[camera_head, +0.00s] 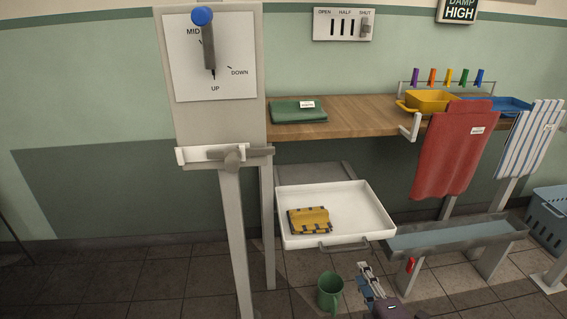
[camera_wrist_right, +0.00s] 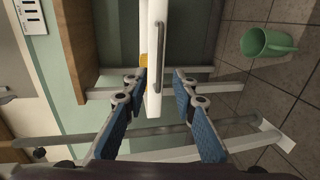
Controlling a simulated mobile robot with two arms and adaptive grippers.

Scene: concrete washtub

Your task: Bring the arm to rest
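My right gripper (camera_head: 370,284) is low in the head view, in front of and below the white drawer tray (camera_head: 362,202). In the right wrist view my right gripper (camera_wrist_right: 160,82) has its two blue-padded fingers wide apart. The tray's white front (camera_wrist_right: 153,55) shows edge-on between them in the picture, with a visible gap to the right finger. Contact with the left finger cannot be told. A handle (camera_wrist_right: 172,83) is on that front. Nothing is seen held. My left gripper is in neither view.
A green mug (camera_head: 329,291) stands on the floor left of my right gripper. A grey trough (camera_head: 455,237) is at right. A folded yellow cloth (camera_head: 309,219) lies in the pulled-out tray.

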